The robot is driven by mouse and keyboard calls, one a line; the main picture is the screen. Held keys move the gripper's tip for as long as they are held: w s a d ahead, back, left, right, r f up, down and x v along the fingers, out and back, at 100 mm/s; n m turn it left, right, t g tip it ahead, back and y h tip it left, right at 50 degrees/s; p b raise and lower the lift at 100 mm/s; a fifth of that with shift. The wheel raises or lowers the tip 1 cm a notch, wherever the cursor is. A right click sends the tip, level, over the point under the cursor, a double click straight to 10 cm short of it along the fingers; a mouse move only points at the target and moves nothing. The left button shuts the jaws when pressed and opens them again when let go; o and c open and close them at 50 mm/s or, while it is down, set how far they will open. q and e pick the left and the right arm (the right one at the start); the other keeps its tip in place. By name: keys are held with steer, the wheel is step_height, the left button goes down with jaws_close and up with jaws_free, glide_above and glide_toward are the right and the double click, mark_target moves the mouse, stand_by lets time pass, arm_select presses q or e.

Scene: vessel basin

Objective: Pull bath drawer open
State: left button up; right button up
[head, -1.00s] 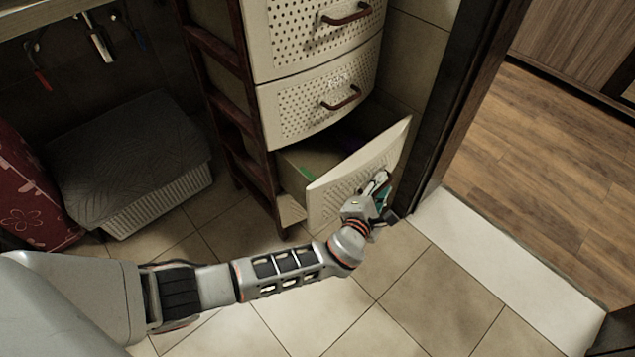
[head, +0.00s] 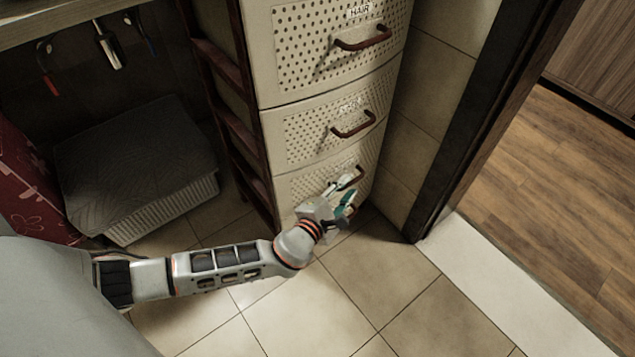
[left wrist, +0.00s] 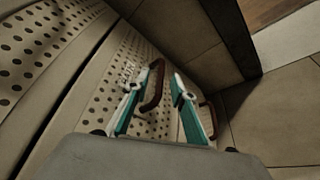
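The drawer unit stands at the upper middle of the head view. Its lowest drawer (head: 300,188) has a perforated cream front and sits flush with the unit. A label on this front shows in the left wrist view (left wrist: 127,73), too blurred to read surely. Its dark brown handle (head: 357,178) also shows in the left wrist view (left wrist: 152,88). My left gripper (head: 345,189) is at this handle. In the left wrist view its two teal-and-white fingers (left wrist: 156,102) are apart, with the handle between them. I cannot tell whether they touch it. My right gripper is not in view.
A middle drawer (head: 303,133) and a top drawer (head: 300,50) labelled HAIR are above, both shut. A lidded basket (head: 165,205) stands at the left. A dark door frame (head: 470,150) is close on the right. The tiled floor (head: 375,270) in front is clear.

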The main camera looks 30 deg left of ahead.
arm_select(q)
steer(key=s+d+r+n+g+h+p, duration=0.1)
steer(key=s+d+r+n+p, duration=0.1)
steer(key=s+r+n+p, duration=0.5)
steer(key=s+d+r+n+g+p, duration=0.2)
steer(key=s+r+n+p, duration=0.4)
steer(key=s+n, duration=0.7)
steer(key=n+p, duration=0.2)
steer(key=n, duration=0.2)
steer(key=shift+s+r+h, duration=0.2)
steer(key=shift+r+h, duration=0.2)
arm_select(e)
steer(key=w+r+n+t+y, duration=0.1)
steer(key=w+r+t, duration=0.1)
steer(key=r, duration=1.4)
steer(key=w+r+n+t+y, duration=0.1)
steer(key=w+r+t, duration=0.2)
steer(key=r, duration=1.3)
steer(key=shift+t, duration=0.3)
arm_select(q)
steer(key=shift+d, duration=0.1)
